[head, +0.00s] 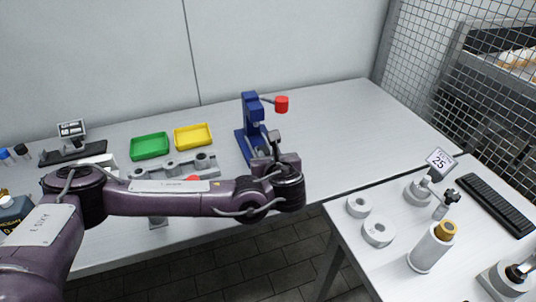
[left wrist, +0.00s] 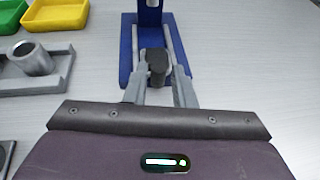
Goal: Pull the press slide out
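The blue press (head: 251,118) stands on the table in the head view, with a lever ending in a red knob at its upper right. Its blue base (left wrist: 128,50) shows in the left wrist view. The grey press slide with a black knob (left wrist: 157,62) lies on that base. My left gripper (left wrist: 161,72) is at the front of the press, its two fingers on either side of the black knob. The fingers look apart, with a gap beside the knob. In the head view my left gripper (head: 265,152) partly hides the press front. My right gripper is out of view.
A green tray (head: 149,146) and a yellow tray (head: 193,137) stand left of the press. A grey fixture (head: 170,169) lies in front of them, partly behind my arm. The table right of the press is clear. A side table holds grey rings (head: 377,233) and a keyboard (head: 497,205).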

